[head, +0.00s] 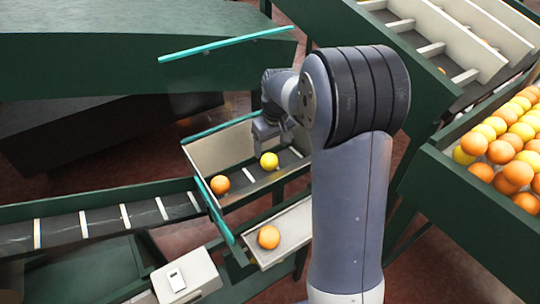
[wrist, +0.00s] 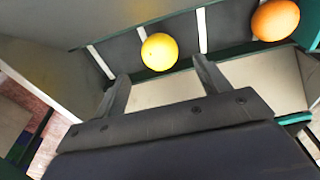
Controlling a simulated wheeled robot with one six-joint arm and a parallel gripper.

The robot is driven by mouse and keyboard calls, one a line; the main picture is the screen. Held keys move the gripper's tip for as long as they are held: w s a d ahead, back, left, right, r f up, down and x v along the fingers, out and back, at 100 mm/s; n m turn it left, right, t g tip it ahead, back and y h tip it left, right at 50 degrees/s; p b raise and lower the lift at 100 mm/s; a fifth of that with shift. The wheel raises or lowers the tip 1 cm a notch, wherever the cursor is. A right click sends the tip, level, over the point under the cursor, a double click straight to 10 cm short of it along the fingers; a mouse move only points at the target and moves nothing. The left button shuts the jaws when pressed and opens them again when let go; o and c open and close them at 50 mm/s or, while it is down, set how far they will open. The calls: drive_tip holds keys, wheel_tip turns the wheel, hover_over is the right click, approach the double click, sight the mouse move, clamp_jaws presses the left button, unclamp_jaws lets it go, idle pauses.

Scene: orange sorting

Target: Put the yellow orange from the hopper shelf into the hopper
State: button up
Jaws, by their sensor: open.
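A yellow orange (head: 269,161) lies on the dark, cleated floor of the pale-walled trough (head: 218,150), which looks like the hopper. My gripper (head: 275,137) is over this trough, just behind the yellow orange, with nothing visible between its fingers. In the wrist view, the open fingers (wrist: 160,75) point toward the yellow orange (wrist: 159,52), which lies past their tips between two white cleats. A small pale shelf (head: 293,227) in front of the trough holds one orange-coloured orange (head: 268,237). No yellow orange shows on that shelf.
Another orange-coloured orange (head: 220,184) lies in the trough, left of the yellow one; the wrist view shows it too (wrist: 275,20). A green-sided bin (head: 455,190) full of fruit stands at right. A cleated conveyor (head: 100,219) runs at left. Teal-edged walls border the trough.

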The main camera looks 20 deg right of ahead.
sight(273, 161)
drive_tip(key=r, duration=0.5)
drive_tip(key=shift+s+d+r, duration=0.15)
drive_tip(key=shift+s+r, duration=0.05)
drive_tip(key=shift+s, duration=0.2)
drive_tip(key=shift+c, duration=0.2)
idle(0.8)
